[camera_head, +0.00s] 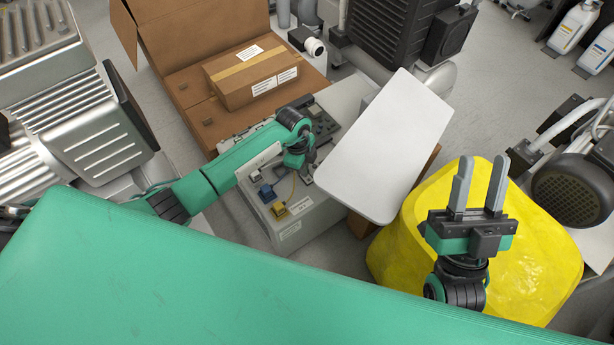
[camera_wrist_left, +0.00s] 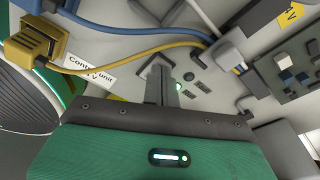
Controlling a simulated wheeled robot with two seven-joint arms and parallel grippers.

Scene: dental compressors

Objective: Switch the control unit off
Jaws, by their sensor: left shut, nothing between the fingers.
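The control unit (camera_head: 312,218) is a light grey box in the middle of the head view, with a blue and a yellow connector on its front end. Its panel also shows in the left wrist view (camera_wrist_left: 126,88), with a "Control unit" label, small dark buttons (camera_wrist_left: 188,76) and a green-lit spot (camera_wrist_left: 178,85) partly beside my fingers. My left gripper (camera_head: 308,176) is shut and empty, over the panel; in the wrist view its fingertips (camera_wrist_left: 160,70) are close to the panel by the green light. I cannot tell if they touch. My right gripper (camera_head: 479,184) is open and empty, above the yellow bin.
A white board (camera_head: 388,145) lies right of the control unit, close to my left gripper. A cardboard box (camera_head: 250,78) sits behind. A yellow bin (camera_head: 540,240) stands at right. Blue and yellow cables (camera_wrist_left: 150,67) cross the panel. A silver ribbed machine (camera_head: 90,120) is at left.

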